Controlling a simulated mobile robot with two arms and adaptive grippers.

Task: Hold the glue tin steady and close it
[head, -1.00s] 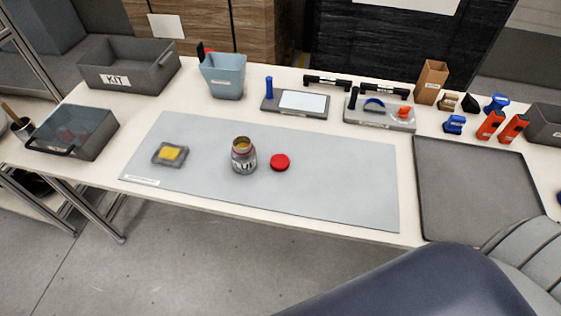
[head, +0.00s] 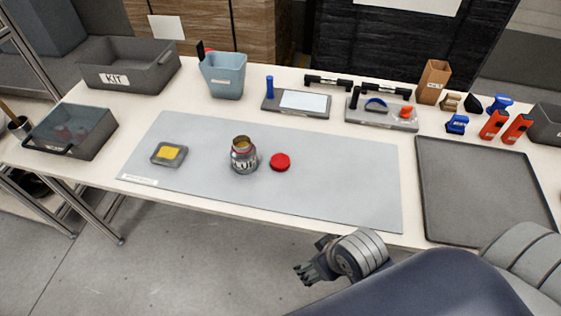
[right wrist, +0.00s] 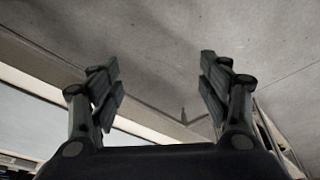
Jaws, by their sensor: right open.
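The glue tin (head: 243,156) stands upright and open on the grey mat, its amber contents showing at the top. Its red lid (head: 280,162) lies flat on the mat just right of the tin, apart from it. My right gripper (head: 304,272) is in front of the table's front edge, below and to the right of the tin and lid. In the right wrist view its two fingers (right wrist: 162,85) are spread wide with nothing between them. My left gripper is not in view.
The grey mat (head: 340,190) is mostly bare. A small dish with a yellow sponge (head: 168,153) is at its left. A dark tray (head: 485,190) lies at the right. A KIT bin (head: 130,75), a blue bin (head: 222,80) and tools line the back.

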